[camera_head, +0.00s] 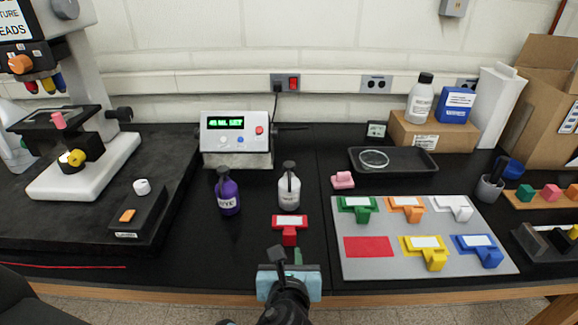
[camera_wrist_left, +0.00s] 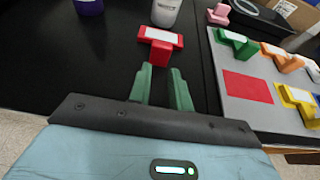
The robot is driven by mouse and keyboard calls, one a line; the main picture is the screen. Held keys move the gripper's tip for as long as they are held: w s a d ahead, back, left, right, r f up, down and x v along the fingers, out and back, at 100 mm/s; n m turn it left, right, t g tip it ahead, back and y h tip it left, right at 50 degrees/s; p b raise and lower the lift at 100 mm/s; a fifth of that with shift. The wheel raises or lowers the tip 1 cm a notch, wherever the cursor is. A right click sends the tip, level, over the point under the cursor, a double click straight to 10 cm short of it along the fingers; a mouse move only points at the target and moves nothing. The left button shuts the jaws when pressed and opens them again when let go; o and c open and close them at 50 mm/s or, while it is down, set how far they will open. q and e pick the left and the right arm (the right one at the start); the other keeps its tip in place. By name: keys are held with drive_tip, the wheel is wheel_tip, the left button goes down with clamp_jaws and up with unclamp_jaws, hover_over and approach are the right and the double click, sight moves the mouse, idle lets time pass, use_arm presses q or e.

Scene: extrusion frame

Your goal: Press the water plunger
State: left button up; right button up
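A white bottle (camera_head: 289,192) with a dark pump top (camera_head: 289,169) stands upright on the black bench; I take it for the water plunger, though its label is too small to read. Its lower body also shows at the top of the left wrist view (camera_wrist_left: 165,12); its pump top is out of that view. My left gripper (camera_head: 287,256) is at the bench's front edge, nearer than the bottle and apart from it. In the left wrist view its green fingers (camera_wrist_left: 161,72) are spread with nothing between them. My right gripper is not in view.
A red T-shaped block (camera_head: 290,223) lies between my left gripper and the bottle. A purple dye bottle (camera_head: 228,192) stands left. A display box (camera_head: 237,130) stands behind. A grey board (camera_head: 370,267) with several coloured holders lies right. A microscope (camera_head: 70,150) stands far left.

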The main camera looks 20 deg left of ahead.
use_arm(q)
clamp_jaws()
idle(1.3)
